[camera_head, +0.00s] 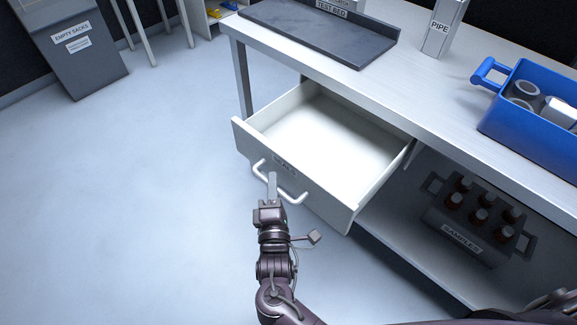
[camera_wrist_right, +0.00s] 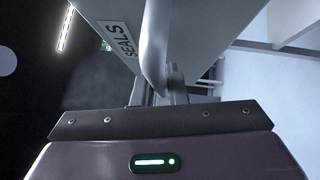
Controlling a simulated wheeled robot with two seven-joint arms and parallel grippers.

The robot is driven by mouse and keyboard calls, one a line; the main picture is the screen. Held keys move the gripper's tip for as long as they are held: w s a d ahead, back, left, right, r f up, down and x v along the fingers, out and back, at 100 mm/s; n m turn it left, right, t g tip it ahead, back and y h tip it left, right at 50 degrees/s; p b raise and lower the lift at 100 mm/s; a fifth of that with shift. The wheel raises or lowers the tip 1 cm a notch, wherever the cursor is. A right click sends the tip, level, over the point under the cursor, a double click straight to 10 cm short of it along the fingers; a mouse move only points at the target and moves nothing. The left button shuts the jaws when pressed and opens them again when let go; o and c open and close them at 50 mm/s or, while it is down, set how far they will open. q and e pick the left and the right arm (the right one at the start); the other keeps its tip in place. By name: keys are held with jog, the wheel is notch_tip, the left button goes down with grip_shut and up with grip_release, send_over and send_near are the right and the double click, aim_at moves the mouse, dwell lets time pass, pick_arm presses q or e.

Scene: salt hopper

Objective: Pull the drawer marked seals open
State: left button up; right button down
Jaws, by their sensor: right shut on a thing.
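The drawer marked seals (camera_head: 268,172) stands pulled out from under the workbench. Its inside is white and looks empty. Its bar handle (camera_head: 291,194) is on the front panel. The SEALS label also shows on the drawer front in the right wrist view (camera_wrist_right: 118,42). My right gripper (camera_head: 272,186) is at the handle, shut on it; the handle bar (camera_wrist_right: 155,50) runs down between the fingers in the right wrist view. The fingertips are partly hidden there. My left gripper is not in view.
The workbench (camera_head: 420,85) carries a dark test bed tray (camera_head: 320,32), a pipe holder (camera_head: 440,30) and a blue tote (camera_head: 535,110) with parts. A samples crate (camera_head: 465,225) with bottles sits on the lower shelf. The floor left of the drawer is clear.

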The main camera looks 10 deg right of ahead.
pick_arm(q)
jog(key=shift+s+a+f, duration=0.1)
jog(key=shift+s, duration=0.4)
pick_arm(e)
jog(key=shift+s+a, duration=0.65)
jog(key=shift+a, duration=0.1)
jog(key=c, duration=1.5)
grip_release()
jog(key=shift+o, duration=0.2)
jog(key=shift+s, duration=0.1)
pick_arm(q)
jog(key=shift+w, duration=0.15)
pick_arm(e)
jog(key=s+f, duration=0.1)
jog(key=s, duration=0.6)
jog(key=shift+s+a, duration=0.25)
jog(key=shift+a, duration=0.2)
